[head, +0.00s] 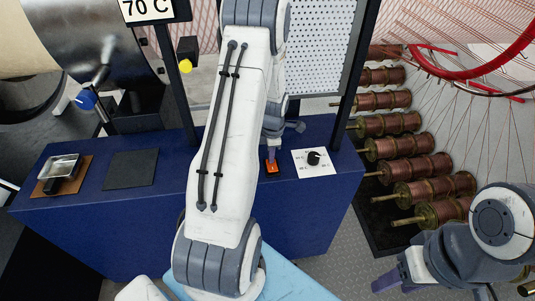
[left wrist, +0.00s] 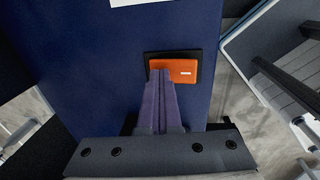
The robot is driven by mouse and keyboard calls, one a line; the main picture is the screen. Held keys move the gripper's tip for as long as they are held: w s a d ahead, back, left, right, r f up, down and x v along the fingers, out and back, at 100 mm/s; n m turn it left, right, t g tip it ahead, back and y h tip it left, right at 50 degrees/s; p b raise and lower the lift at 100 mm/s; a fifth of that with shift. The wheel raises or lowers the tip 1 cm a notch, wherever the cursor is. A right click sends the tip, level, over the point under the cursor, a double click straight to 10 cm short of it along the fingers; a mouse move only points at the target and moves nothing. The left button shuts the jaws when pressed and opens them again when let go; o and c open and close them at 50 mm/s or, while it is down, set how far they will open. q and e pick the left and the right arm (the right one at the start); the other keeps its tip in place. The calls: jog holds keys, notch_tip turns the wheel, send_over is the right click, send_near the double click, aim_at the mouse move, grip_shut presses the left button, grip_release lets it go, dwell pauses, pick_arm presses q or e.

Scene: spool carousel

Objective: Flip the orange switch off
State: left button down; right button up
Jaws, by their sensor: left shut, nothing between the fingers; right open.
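The orange switch (head: 272,167) sits in a black frame on top of the blue console, just left of a white dial plate. In the left wrist view the orange switch (left wrist: 184,71) fills the middle, with a small white mark on its right part. My left gripper (head: 271,156) is shut and empty, its fingertips at the switch. In the left wrist view the closed purple fingertips (left wrist: 157,66) overlap the switch's near left part; I cannot tell whether they press it. My right gripper (head: 388,283) is open and empty at the lower right, away from the console.
The blue console (head: 110,225) also carries a white plate with a black knob (head: 314,158), a dark pad (head: 131,169) and a metal tray (head: 60,167). Copper spools (head: 400,147) stand at the right.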

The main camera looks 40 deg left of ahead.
aim_at(273, 167)
pick_arm(q)
jog(key=shift+d, duration=0.1)
jog(key=shift+s+d+r, duration=0.2)
jog(key=shift+s+d, duration=0.2)
jog(key=shift+s, duration=0.1)
notch_tip(273, 167, up, 10)
jog(key=b, duration=0.1)
jog(key=shift+s+d+r, duration=0.2)
jog(key=shift+s+d, duration=0.15)
jog(key=shift+d, duration=0.05)
dwell(0.6)
